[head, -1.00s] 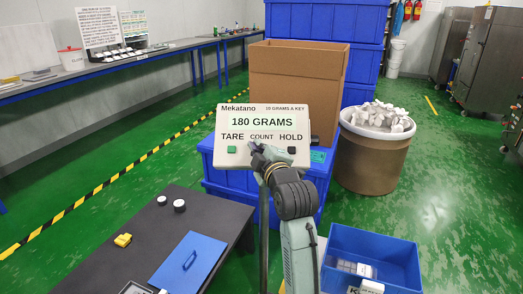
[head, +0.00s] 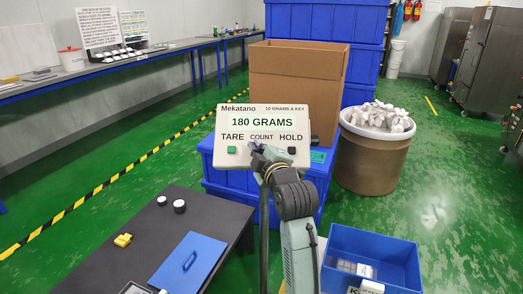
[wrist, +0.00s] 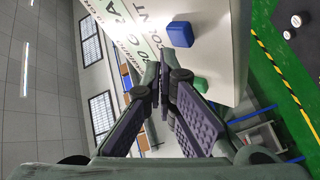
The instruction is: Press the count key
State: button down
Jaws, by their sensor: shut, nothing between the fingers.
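The Mekatano readout (head: 262,107) stands on a post and shows 180 GRAMS, with the labels TARE, COUNT and HOLD. In the wrist view a blue key (wrist: 180,34) sits beside the COUNT lettering, with a green key (wrist: 200,84) nearby. My gripper (wrist: 163,88) is shut and empty, its fingertips close to the panel; I see a gap between them and the blue key in the picture, but contact is hard to judge. In the head view my gripper (head: 257,150) covers the spot under COUNT.
The green TARE key (head: 232,149) and dark HOLD key (head: 292,150) flank my gripper. An open carton (head: 298,80) and a bin of white pieces (head: 371,160) stand behind. A dark table (head: 125,215) is at the left, a blue crate (head: 395,260) at lower right.

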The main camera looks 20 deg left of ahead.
jog(key=shift+w+a+f, duration=0.1)
jog(key=shift+w+f, duration=0.15)
jog(key=shift+f, duration=0.05)
jog(key=shift+w+f+b, duration=0.25)
jog(key=shift+b, duration=0.25)
dwell(0.4)
jog(key=shift+s+r, duration=0.1)
dwell(0.4)
jog(key=shift+s+r+p, duration=0.35)
jog(key=shift+s+r, duration=0.05)
jog(key=shift+r, duration=0.05)
jog(key=s+r+p, duration=0.1)
jog(key=s+d+r+p, duration=0.1)
jog(key=s+r, duration=0.1)
jog(key=shift+s+d+r, duration=0.15)
jog(key=shift+s+r, duration=0.05)
jog(key=shift+r, duration=0.05)
dwell(0.3)
dwell(0.6)
